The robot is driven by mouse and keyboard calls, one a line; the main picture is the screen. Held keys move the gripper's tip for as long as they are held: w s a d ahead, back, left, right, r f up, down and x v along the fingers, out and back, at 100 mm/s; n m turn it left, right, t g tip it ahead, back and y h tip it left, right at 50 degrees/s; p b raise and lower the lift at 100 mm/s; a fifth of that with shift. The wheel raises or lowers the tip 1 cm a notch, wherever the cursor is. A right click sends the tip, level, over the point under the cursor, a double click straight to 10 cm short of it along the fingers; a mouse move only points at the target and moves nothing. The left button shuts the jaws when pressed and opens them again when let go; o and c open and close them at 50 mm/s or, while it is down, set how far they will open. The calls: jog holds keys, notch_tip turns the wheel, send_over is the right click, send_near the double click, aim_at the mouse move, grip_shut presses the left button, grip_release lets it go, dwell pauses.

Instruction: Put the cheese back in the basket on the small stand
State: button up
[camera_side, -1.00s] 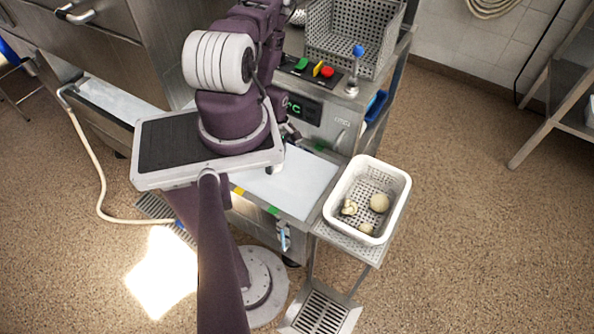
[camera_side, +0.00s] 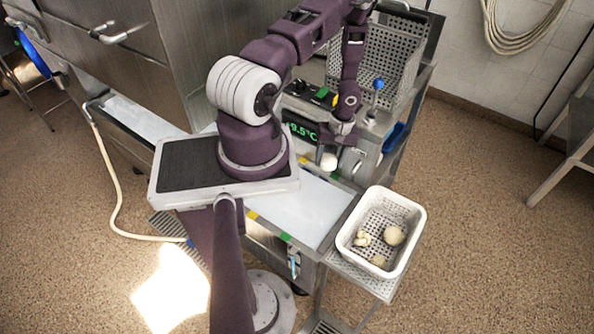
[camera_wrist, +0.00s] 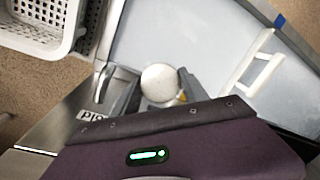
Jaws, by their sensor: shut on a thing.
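A round white cheese (camera_side: 329,161) is held in my gripper (camera_side: 334,150), above the work surface beside the temperature display. In the wrist view the cheese (camera_wrist: 161,84) sits between the fingers of my gripper (camera_wrist: 158,97), which are partly hidden by my wrist housing. The white perforated basket (camera_side: 418,226) stands on the small stand (camera_side: 362,277), to the right of and nearer than my gripper. Several pale cheese pieces (camera_side: 393,236) lie in it. Part of the basket (camera_wrist: 72,22) shows at the upper left of the wrist view.
A larger grey perforated basket (camera_side: 392,52) stands at the back on the machine. A blue-knobbed lever (camera_side: 377,86) and the display panel (camera_side: 303,132) are close to my gripper. A white handle (camera_wrist: 255,65) shows in the wrist view.

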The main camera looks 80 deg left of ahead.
jog(key=w+d+r+m+y, duration=0.1)
jog(key=w+d+r+m, duration=0.9)
jog(key=r, duration=0.3)
jog(key=w+d+r+m+t, duration=0.1)
jog(key=w+d+r+m, duration=0.15)
jog(key=d+r, duration=0.35)
jog(key=w+d+r+m, duration=0.1)
jog(key=d+r+m, duration=0.2)
jog(key=d+r, duration=0.35)
jog(key=a+f+n, duration=0.2)
jog(key=f+n, duration=0.6)
jog(key=f, duration=0.3)
jog(key=a+f+n+h, duration=0.1)
jog(key=a+f+n, duration=0.1)
jog(key=f+n, duration=0.7)
jog(key=a+f+n+h, duration=0.1)
jog(key=a+f+n, duration=0.2)
jog(key=f+n, duration=0.6)
notch_tip(320, 180, down, 6)
jog(key=shift+a+r+g, duration=0.1)
jog(key=shift+r+g, duration=0.1)
jog(key=shift+g, duration=0.1)
jog(key=o, duration=1.6)
jog(key=shift+o, duration=0.2)
notch_tip(320, 180, up, 8)
